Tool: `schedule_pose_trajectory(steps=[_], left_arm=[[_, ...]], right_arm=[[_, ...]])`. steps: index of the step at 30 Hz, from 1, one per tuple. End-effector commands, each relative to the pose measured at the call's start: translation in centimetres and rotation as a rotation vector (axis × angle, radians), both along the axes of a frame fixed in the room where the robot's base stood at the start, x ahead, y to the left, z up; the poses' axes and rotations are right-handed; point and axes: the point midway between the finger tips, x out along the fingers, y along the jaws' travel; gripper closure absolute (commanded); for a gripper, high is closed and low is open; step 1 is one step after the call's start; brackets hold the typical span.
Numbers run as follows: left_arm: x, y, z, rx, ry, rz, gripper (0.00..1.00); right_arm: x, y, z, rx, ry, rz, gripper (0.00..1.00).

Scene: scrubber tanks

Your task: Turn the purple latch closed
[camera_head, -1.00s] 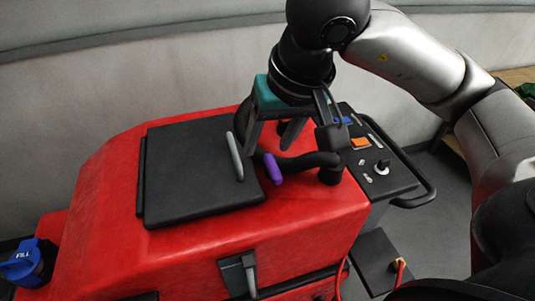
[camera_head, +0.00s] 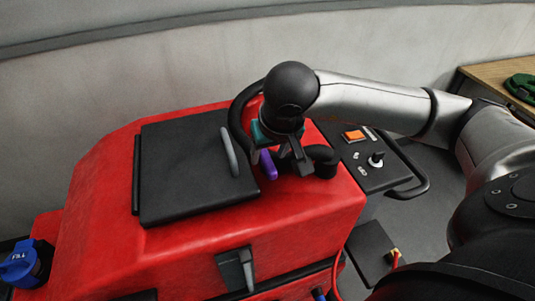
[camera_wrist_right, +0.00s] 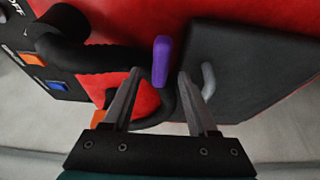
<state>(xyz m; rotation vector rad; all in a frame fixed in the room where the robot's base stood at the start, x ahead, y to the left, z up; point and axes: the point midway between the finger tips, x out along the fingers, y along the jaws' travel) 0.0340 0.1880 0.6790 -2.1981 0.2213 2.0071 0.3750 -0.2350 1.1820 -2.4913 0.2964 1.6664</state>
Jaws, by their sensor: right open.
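The purple latch (camera_head: 268,165) is on top of the red scrubber tank, beside the right edge of the black lid (camera_head: 185,170). My right gripper (camera_head: 266,157) is above it, pointing down, partly hidden by its own wrist. In the right wrist view the latch (camera_wrist_right: 161,58) is upright in the picture, with its lower end near the gap between the two open fingertips (camera_wrist_right: 158,76). The fingers appear apart from it, one toward each side. I cannot tell their exact height over it. My left gripper is not in view.
A grey handle (camera_head: 229,150) stands on the lid just left of the latch. A black hose (camera_head: 240,110) curves close behind and right of the gripper. A control panel with an orange switch (camera_head: 353,136) is at the right. A blue cap (camera_head: 22,262) is at the lower left.

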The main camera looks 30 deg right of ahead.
Motion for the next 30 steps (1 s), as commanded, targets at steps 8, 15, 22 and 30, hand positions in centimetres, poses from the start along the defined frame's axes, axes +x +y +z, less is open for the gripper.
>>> schedule_pose_trajectory(steps=[8,15,22,30], left_arm=[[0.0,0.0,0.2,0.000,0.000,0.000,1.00],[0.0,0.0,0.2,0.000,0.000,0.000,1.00],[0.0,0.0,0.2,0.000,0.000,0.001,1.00],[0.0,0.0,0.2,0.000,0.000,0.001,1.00]], right_arm=[[0.8,-0.2,-1.9,0.001,0.000,0.000,0.41],[0.8,-0.2,-2.0,0.001,-0.001,0.000,0.41],[0.8,-0.2,-1.9,0.001,-0.001,-0.001,0.66],[0.8,-0.2,-1.9,0.001,-0.001,-0.001,0.96]])
